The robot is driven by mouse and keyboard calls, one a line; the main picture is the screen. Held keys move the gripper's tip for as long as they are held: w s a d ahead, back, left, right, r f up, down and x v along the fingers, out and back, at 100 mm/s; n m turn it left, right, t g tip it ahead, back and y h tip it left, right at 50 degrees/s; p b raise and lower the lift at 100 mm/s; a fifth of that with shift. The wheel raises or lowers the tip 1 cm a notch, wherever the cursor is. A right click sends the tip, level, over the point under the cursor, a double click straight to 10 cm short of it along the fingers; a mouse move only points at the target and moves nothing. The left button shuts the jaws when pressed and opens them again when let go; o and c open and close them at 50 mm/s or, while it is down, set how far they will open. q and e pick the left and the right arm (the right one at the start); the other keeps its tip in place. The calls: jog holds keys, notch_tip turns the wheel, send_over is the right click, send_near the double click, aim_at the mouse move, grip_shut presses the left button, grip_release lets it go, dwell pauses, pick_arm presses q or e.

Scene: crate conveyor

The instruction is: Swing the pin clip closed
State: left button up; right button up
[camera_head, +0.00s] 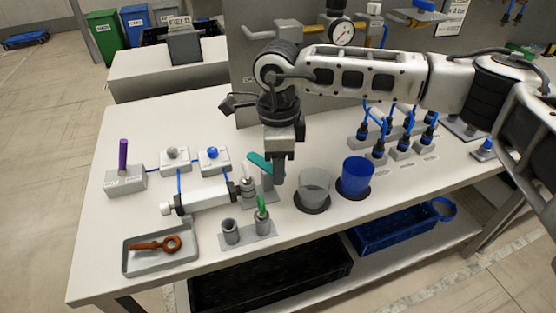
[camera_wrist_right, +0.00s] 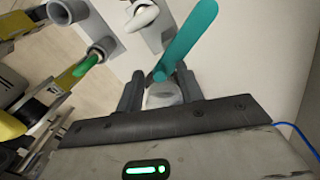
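A teal lever (camera_head: 260,162), which I take for the pin clip, sticks out at a slant beside a grey post on the table. In the right wrist view the teal lever (camera_wrist_right: 188,38) rises up and right from a grey round part (camera_wrist_right: 161,94) between my fingers. My right gripper (camera_head: 278,178) points down at this spot and hides part of the fixture. In the wrist view its fingers (camera_wrist_right: 159,92) stand apart on either side of the lever's lower end. I cannot tell whether they touch it. My left gripper is out of view.
A grey holder (camera_head: 246,234) with a green pin (camera_head: 261,207) stands just in front. A clear cup (camera_head: 314,187) and a blue cup (camera_head: 356,175) stand to the right. A tray (camera_head: 130,264) with a brown ring-ended pin (camera_head: 158,245) lies front left.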

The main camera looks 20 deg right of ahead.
grip_shut()
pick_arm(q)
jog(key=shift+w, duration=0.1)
